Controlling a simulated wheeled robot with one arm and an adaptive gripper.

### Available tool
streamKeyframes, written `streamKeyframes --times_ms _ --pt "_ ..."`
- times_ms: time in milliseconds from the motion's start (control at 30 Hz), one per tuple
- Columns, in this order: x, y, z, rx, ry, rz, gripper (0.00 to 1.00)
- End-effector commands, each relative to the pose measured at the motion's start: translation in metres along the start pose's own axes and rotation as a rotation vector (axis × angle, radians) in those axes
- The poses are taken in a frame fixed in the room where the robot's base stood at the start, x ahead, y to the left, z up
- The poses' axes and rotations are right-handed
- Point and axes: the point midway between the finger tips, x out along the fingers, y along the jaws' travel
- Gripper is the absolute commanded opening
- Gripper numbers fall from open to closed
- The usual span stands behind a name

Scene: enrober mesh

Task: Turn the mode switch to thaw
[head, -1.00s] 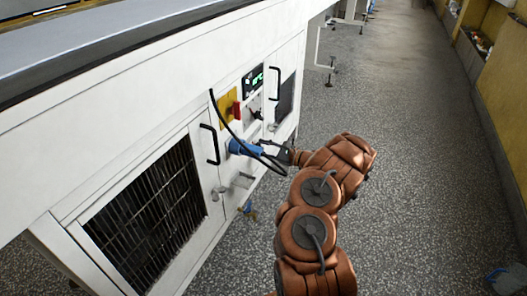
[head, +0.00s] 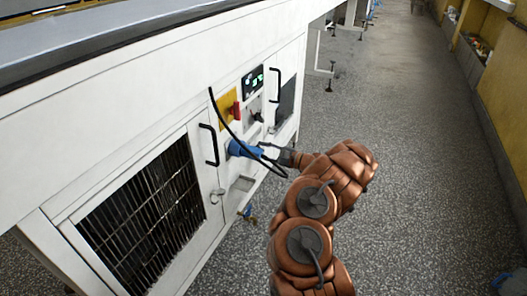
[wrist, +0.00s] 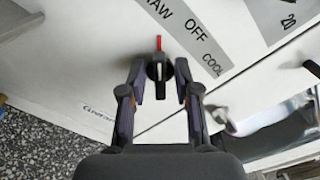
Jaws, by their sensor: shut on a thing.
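The mode switch (wrist: 159,72) is a small black knob with a white line and a red tip, on a white panel in the wrist view. Its red tip points straight up in the picture, toward the "AW" end of the label strip (wrist: 190,35), left of "OFF" and "COOL". The start of the first word is cut off. My gripper (wrist: 160,66) has one finger on each side of the knob and is shut on it. In the head view my gripper (head: 279,154) is at the cabinet front, and the switch cannot be made out there.
A blue plug (head: 242,149) with a black looping cable sits close to my gripper. The white cabinet (head: 150,110) also has black handles, a yellow plate with a red switch (head: 235,108), a display (head: 252,82) and a grille (head: 140,215).

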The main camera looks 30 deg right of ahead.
Motion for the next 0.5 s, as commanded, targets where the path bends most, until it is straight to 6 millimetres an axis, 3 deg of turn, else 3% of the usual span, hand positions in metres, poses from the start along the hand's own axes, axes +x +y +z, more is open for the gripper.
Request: streamKeyframes --times_ms 100,500 --pt "0.0005 0.0003 0.0007 0.000 -0.002 0.001 0.38" --pt "-0.0090 -0.0010 -0.0005 0.000 0.001 -0.002 0.38"
